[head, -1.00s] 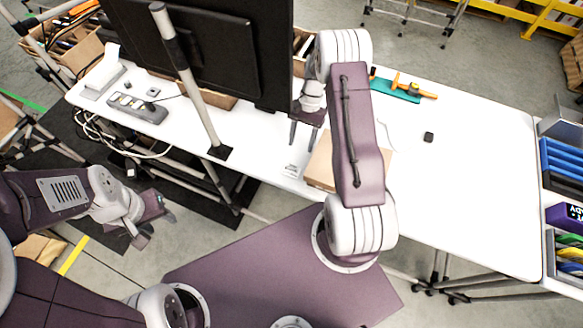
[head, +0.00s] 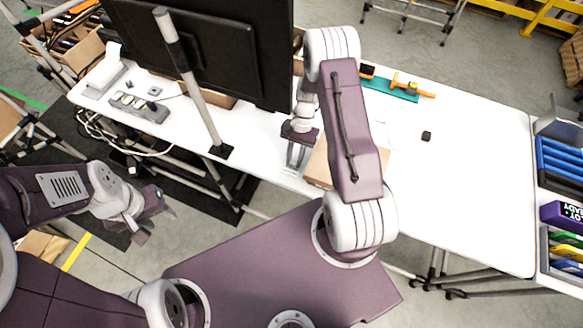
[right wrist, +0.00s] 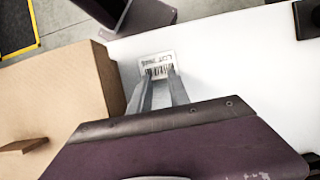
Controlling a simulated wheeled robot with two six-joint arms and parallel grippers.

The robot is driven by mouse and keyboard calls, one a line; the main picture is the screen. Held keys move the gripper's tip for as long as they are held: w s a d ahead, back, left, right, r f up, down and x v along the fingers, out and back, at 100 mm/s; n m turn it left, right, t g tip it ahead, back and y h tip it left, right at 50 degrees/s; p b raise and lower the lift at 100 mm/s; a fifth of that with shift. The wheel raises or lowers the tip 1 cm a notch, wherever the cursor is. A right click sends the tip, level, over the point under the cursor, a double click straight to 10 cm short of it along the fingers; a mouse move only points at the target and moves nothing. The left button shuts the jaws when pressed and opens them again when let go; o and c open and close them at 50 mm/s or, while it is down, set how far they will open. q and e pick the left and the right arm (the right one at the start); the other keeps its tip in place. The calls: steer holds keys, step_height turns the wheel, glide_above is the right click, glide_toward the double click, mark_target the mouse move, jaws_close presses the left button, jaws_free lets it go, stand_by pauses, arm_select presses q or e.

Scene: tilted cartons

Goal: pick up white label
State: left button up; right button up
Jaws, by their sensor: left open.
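The white label (right wrist: 157,64) with printed text and bars lies on the white table beside the brown carton in the right wrist view. In the head view it is hard to make out at the right gripper's fingertips. My right gripper (head: 295,165) points down over it. In the right wrist view its fingertips (right wrist: 160,76) are apart, with part of the label showing between and beyond them. Whether they touch it I cannot tell. My left gripper (head: 155,222) is open and empty, off the table's left front side.
The brown carton (head: 319,166) stands right beside the right gripper, partly hidden by my arm. A monitor (head: 215,45) and a grey pole (head: 190,85) stand to the left. A small black block (head: 426,136) lies on the table's clear right part.

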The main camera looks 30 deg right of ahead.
jaws_close()
